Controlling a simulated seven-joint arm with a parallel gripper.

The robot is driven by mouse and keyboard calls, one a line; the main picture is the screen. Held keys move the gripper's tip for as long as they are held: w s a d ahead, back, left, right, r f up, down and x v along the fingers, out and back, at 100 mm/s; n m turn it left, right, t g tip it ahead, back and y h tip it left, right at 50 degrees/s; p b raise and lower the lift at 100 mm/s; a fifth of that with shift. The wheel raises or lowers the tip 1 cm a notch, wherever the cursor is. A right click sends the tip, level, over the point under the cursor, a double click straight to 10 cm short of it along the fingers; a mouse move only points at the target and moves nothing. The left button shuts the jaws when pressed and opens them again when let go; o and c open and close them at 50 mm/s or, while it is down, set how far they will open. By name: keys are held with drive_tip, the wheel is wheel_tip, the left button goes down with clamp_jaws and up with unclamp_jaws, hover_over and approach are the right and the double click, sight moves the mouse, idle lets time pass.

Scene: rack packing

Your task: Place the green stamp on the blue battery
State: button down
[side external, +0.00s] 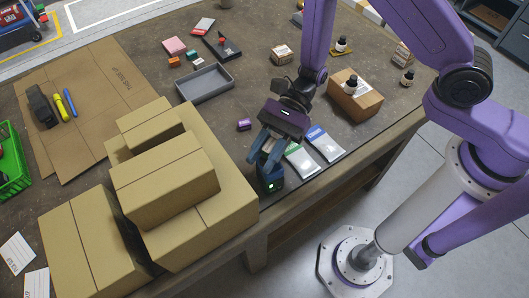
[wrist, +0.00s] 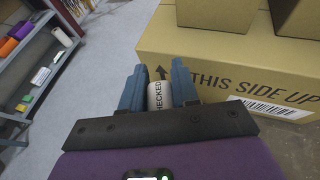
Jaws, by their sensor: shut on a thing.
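My gripper (side external: 260,166) has its blue fingers pointing down near the table's front edge. In the wrist view, the fingers (wrist: 159,88) are shut on a pale cylinder marked "CHECKED", which I take for the green stamp (wrist: 159,95); its green part is not clear. A dark bluish block with a small green light, apparently the blue battery (side external: 271,185), is at the table edge just below the fingertips. It is partly covered by the gripper. I cannot tell whether stamp and block touch.
Stacked cardboard boxes (side external: 165,185) stand close on the left. Two flat packets (side external: 302,160) lie to the right, with a small purple block (side external: 244,124) behind. A grey tray (side external: 204,84) and a carton with a bottle (side external: 355,100) are farther back. The front edge drops to the floor.

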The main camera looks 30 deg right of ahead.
drive_tip(key=shift+f, duration=0.25)
drive_tip(key=c, duration=0.8)
unclamp_jaws()
drive_tip(key=shift+c, duration=0.2)
drive_tip(key=v, duration=1.2)
drive_tip(key=s+d+r+n+t+h, duration=0.2)
drive_tip(key=s+d+r+n+h, duration=0.2)
drive_tip(key=n, duration=0.9)
drive_tip(key=s+d+r+n+t+h, duration=0.3)
drive_tip(key=s+d+r+n+h, duration=0.2)
drive_tip(key=s+d+n+h, duration=0.3)
drive_tip(key=shift+s+d+r+n, duration=0.25)
drive_tip(key=shift+s+d+n, duration=1.7)
drive_tip(key=shift+d+n, duration=0.85)
drive_tip(key=shift+d, duration=0.2)
